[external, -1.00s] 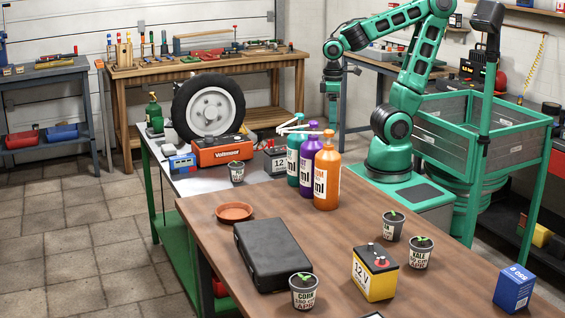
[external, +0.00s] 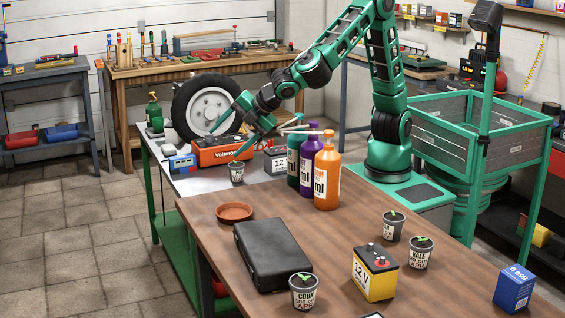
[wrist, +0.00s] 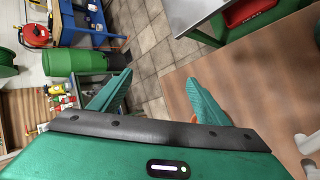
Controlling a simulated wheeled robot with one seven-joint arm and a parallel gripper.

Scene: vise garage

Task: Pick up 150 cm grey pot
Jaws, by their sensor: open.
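Several small grey pots with white labels stand on the tables. One grey pot (external: 237,172) is on the white-topped table, in front of the orange toolbox. Others with green sprouts are on the brown table: one at the front (external: 304,291) and two at the right (external: 393,226) (external: 421,252). I cannot read which is the 150 cm one. My gripper (external: 226,143) is open and empty, its fingertips just above the pot on the white-topped table in the external view; the depth gap is unclear. In the wrist view my gripper's (wrist: 162,78) spread fingers have floor between them, with no pot visible.
Orange toolbox (external: 217,150), tyre (external: 208,107), and a battery (external: 277,160) crowd the white-topped table. Purple (external: 306,165) and orange (external: 327,178) bottles stand beside a green one. The brown table bears a black case (external: 272,255), saucer (external: 234,212), yellow battery (external: 375,275) and blue box (external: 514,289).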

